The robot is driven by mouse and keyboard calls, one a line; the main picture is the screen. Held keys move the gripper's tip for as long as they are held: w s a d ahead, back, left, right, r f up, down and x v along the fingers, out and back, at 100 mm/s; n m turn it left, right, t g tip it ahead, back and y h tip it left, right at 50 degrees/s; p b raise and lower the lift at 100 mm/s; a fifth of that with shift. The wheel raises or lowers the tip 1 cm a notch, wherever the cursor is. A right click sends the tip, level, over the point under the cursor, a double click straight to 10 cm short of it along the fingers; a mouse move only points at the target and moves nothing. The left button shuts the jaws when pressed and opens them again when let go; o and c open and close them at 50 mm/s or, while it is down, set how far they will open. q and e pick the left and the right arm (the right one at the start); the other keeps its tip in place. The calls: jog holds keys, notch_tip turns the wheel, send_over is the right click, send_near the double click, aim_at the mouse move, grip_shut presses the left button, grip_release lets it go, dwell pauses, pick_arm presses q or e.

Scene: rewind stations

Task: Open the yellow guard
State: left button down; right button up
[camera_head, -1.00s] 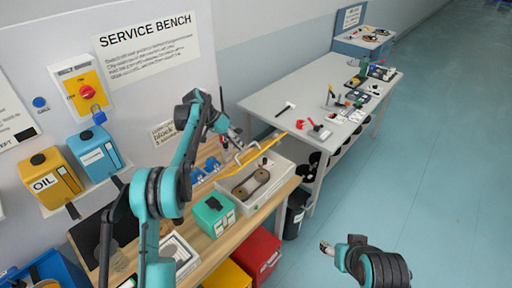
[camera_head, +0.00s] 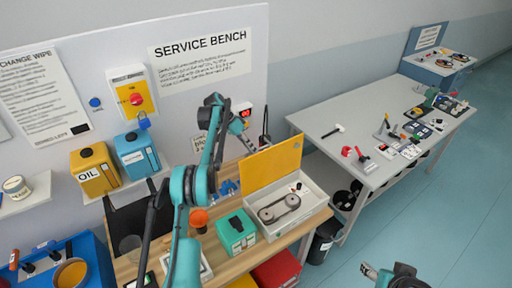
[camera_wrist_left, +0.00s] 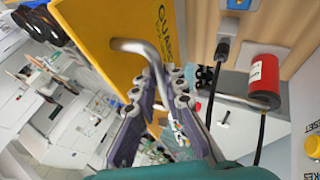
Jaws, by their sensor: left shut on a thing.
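The yellow guard (camera_head: 273,164) stands raised along the back edge of the white box (camera_head: 308,209), its broad face showing. Under it, the belt on two pulleys (camera_head: 279,208) lies uncovered. In the left wrist view the guard (camera_wrist_left: 112,35) shows close up with printed lettering and a bent grey metal handle (camera_wrist_left: 130,46). My left gripper (camera_wrist_left: 162,82) is shut on this handle. In the head view my left gripper (camera_head: 247,147) is small, at the guard's upper left. My right gripper (camera_head: 368,270) is at the bottom right over the floor, its jaws unclear.
A teal box (camera_head: 236,232) stands on the wooden bench left of the white box. A grey table (camera_head: 385,125) with tools is to the right. A red cylinder (camera_wrist_left: 264,78) and black cables are near the left gripper.

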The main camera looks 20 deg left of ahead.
pick_arm(q)
jog(key=shift+w+a+f+g+h+p, duration=0.3)
jog(key=shift+w+a+f+p, duration=0.15)
jog(key=shift+a, duration=0.1)
pick_arm(e)
jog(key=shift+w+a+r, duration=0.3)
jog(key=shift+w+r, duration=0.05)
jog(key=shift+r, duration=0.2)
pick_arm(q)
jog(key=c, duration=1.6)
grip_release()
jog(key=shift+c, duration=0.2)
jog(key=shift+o, duration=0.3)
jog(key=shift+w, duration=0.15)
pick_arm(e)
jog(key=shift+w, duration=0.15)
pick_arm(q)
jog(key=shift+r, duration=0.1)
pick_arm(e)
jog(key=shift+f, duration=0.1)
